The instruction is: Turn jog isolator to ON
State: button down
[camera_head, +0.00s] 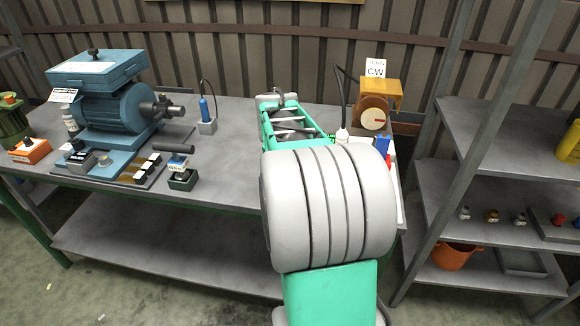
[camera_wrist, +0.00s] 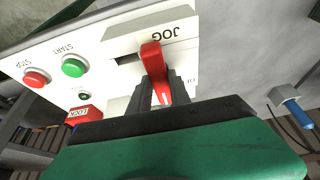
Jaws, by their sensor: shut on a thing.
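The jog isolator (camera_wrist: 152,52) is a red lever on a white panel (camera_wrist: 105,50), under the printed word JOG. A partly covered label, perhaps OFF, lies right of the lever. In the wrist view my gripper (camera_wrist: 160,92) has its two dark fingers on either side of the lever, shut on it. The lever points down the picture, toward my gripper. In the head view my own arm hides the gripper and the lever.
The panel also carries a green START button (camera_wrist: 74,66), a red STOP button (camera_wrist: 36,77) and a red LOCK tag (camera_wrist: 84,114). A blue motor (camera_head: 115,108) stands left on the grey bench (camera_head: 235,150). An orange unit with a CW sign (camera_head: 375,68) stands back right. Shelves (camera_head: 500,187) are at right.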

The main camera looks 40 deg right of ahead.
jog(key=shift+r, duration=0.1)
jog(key=c, duration=1.2)
grip_release()
jog(key=v, duration=0.7)
jog(key=shift+s+a+r, duration=0.15)
jog(key=shift+r, duration=0.15)
